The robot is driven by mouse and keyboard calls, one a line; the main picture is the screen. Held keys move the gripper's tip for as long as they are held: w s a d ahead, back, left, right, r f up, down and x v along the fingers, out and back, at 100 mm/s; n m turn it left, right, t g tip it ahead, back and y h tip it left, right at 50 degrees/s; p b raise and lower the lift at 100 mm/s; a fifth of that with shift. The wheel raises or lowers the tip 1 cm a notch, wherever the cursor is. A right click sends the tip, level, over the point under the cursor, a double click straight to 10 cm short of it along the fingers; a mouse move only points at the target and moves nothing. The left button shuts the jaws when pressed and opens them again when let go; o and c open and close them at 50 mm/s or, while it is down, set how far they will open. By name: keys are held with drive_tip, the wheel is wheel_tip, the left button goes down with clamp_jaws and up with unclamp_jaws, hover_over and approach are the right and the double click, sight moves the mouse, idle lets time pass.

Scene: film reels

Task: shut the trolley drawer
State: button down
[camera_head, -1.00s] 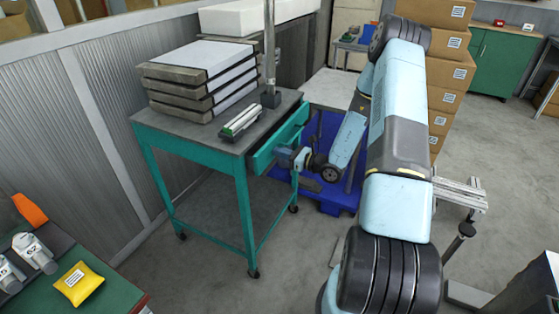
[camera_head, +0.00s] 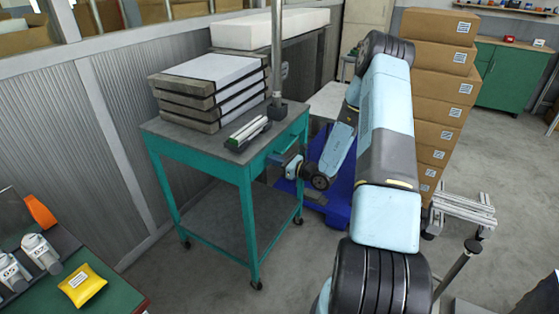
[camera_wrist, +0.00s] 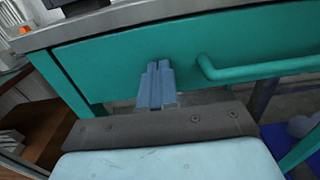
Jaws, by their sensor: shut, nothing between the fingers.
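The trolley (camera_head: 246,215) has a teal frame and a grey top. Its teal drawer front (camera_head: 293,136) is on the right side, and looks flush or nearly flush under the top; a small gap cannot be ruled out. In the wrist view the drawer front (camera_wrist: 120,65) fills the upper part, with its teal bar handle (camera_wrist: 255,70) to the right of my fingers. My gripper (camera_head: 277,159) is shut and empty. Its fingertips (camera_wrist: 158,66) are at the drawer front, left of the handle, touching or very close.
Stacked flat cases (camera_head: 205,95), a small rail-like device (camera_head: 247,134) and a post (camera_head: 277,60) stand on the trolley. A blue pallet (camera_head: 338,205) lies behind my arm. Stacked cartons (camera_head: 438,85) stand to the right. Floor in front of the trolley is clear.

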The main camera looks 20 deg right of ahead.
drive_tip(key=v, duration=1.4)
drive_tip(key=s+a+r+n+g, duration=0.55)
drive_tip(key=a+r+n, duration=0.2)
drive_tip(key=r, duration=0.25)
drive_tip(key=s+a+r+n+g, duration=0.5)
drive_tip(key=a+r+n+g, duration=0.25)
drive_tip(key=r, duration=0.25)
drive_tip(key=s+d+r+n+t+h, duration=0.2)
drive_tip(key=s+r+n+t+h, duration=0.3)
drive_tip(key=s+r+n+h, duration=0.6)
drive_tip(key=s+r+n, duration=0.1)
drive_tip(key=s+r, duration=0.5)
drive_tip(key=s, duration=0.2)
drive_tip(key=shift+s+d+n+h, duration=0.15)
drive_tip(key=shift+d+n+h, duration=0.1)
drive_tip(key=shift+n+h, duration=0.15)
